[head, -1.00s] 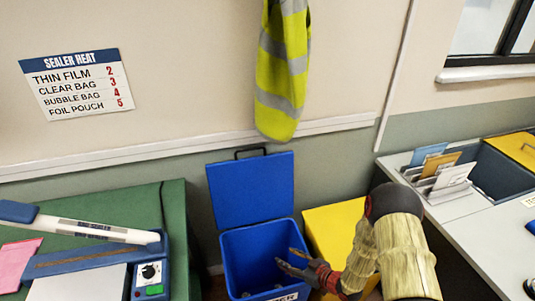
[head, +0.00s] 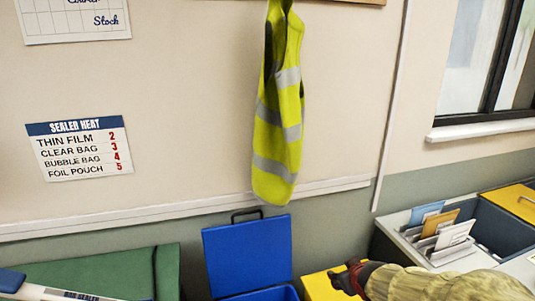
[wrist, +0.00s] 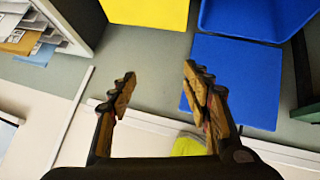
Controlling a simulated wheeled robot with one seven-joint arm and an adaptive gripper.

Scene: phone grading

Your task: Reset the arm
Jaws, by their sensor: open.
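My gripper (wrist: 158,85) is open and empty in the wrist view, its two fingers well apart with wall and floor-level surfaces beyond them. In the head view my arm comes in at the bottom right, and the gripper (head: 343,283) is near the yellow surface. The fingertips are hard to make out there. The blue bin (head: 262,295) with its raised blue lid (head: 247,253) stands to the left of my gripper. The lid also shows in the wrist view (wrist: 235,80), beside the right finger.
A green-covered bench with a bag sealer (head: 50,293) is at the lower left. A yellow box (head: 318,287) sits right of the bin. A white counter holds a rack of envelopes (head: 442,235). A hi-vis vest (head: 278,110) hangs on the wall above the lid.

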